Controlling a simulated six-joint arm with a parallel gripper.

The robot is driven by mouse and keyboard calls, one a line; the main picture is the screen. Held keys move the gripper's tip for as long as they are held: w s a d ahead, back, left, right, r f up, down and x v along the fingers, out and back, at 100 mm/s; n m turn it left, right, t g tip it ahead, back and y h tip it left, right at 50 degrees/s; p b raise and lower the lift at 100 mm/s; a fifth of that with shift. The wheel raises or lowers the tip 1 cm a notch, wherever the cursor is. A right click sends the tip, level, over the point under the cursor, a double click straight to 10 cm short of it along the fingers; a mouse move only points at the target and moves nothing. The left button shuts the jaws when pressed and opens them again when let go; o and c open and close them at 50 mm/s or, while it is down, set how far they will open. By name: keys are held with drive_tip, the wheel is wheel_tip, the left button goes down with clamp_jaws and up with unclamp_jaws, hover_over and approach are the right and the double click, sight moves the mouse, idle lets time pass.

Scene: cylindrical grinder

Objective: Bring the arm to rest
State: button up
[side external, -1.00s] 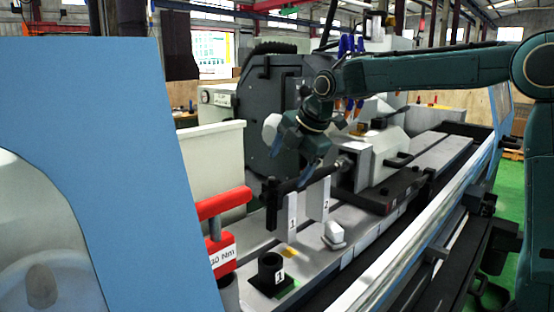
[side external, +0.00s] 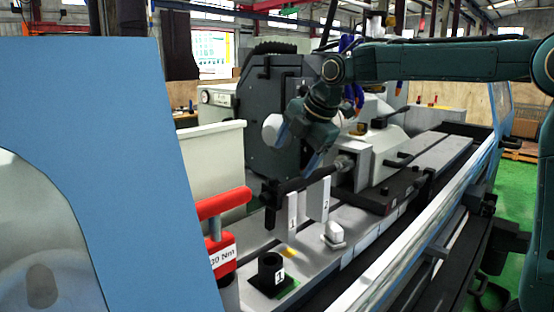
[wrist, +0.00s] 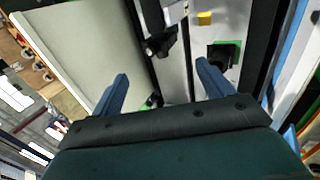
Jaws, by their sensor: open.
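My arm (side external: 440,62) reaches in from the right across the grinder. Its wrist is bent down over the machine bed. My gripper (side external: 298,152) has two blue fingers, spread apart and empty, above the black bar near the numbered plates. In the wrist view my gripper (wrist: 162,74) shows both fingers apart with nothing between the tips. The fingers seem clear of the parts below, though the exact gap is hard to judge.
A black socket block marked 1 (side external: 270,270) stands on the grinder bed (side external: 365,240). Upright white plates (side external: 291,215) stand beside the black bar (side external: 305,178). A red-handled tool (side external: 222,203) is at front left, behind a blue panel (side external: 110,130). A white bin (side external: 208,160) stands left.

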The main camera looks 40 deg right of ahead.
drive_tip(key=s+f+m, duration=0.4)
drive_tip(key=s+m, duration=0.5)
drive_tip(key=s, duration=0.5)
drive_tip(key=s+a+f+m, duration=0.1)
drive_tip(key=s+f+m, duration=0.3)
drive_tip(key=s+m, duration=0.5)
drive_tip(key=s, duration=0.6)
drive_tip(key=shift+s+f, duration=0.15)
drive_tip(key=shift+s, duration=0.1)
